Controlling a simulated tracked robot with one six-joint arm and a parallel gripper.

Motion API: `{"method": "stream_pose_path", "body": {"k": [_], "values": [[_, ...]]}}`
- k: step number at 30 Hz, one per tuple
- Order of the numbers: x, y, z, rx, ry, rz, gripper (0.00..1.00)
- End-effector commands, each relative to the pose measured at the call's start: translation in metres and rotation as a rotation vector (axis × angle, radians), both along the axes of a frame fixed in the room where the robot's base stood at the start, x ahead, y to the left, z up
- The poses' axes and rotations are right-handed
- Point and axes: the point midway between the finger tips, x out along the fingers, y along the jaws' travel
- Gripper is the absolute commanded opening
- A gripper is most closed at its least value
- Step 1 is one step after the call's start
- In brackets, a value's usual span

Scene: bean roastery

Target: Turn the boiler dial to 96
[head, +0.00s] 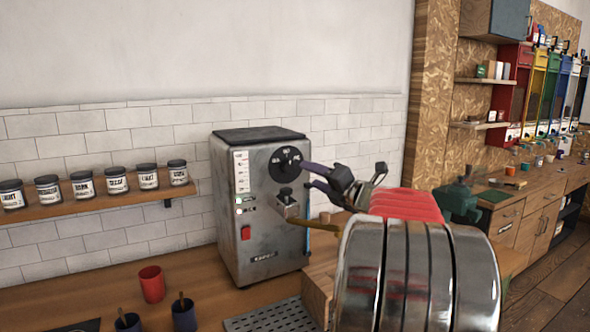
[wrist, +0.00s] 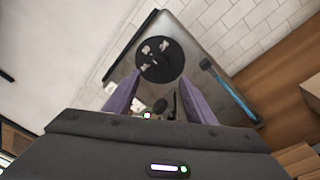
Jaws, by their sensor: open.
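The boiler (head: 262,215) is a steel box with a black top, standing on the wooden counter against the tiled wall. Its round black dial (head: 286,164) with pale markings is high on the front face. In the wrist view the dial (wrist: 160,60) shows tilted, beyond the fingertips; its numbers are too small to read. My gripper (head: 318,176) has purple fingers and is just right of the dial in the head view. In the wrist view my gripper (wrist: 162,100) is open, with nothing between its fingers, and looks apart from the dial.
A portafilter with a wooden handle (head: 308,222) juts from the boiler below the dial. A red cup (head: 151,284) and two dark cups stand on the counter at left. A shelf (head: 95,203) of labelled jars hangs on the wall. A blue strip (wrist: 228,90) runs beside the dial.

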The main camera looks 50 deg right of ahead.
Motion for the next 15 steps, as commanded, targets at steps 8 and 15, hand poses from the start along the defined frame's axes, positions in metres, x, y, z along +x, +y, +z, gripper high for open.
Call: {"method": "stream_pose_path", "body": {"k": [8, 15], "values": [[0.044, -0.007, 0.000, 0.000, 0.001, 0.003, 0.50], [0.079, -0.015, -0.001, 0.000, 0.001, 0.001, 0.50]]}}
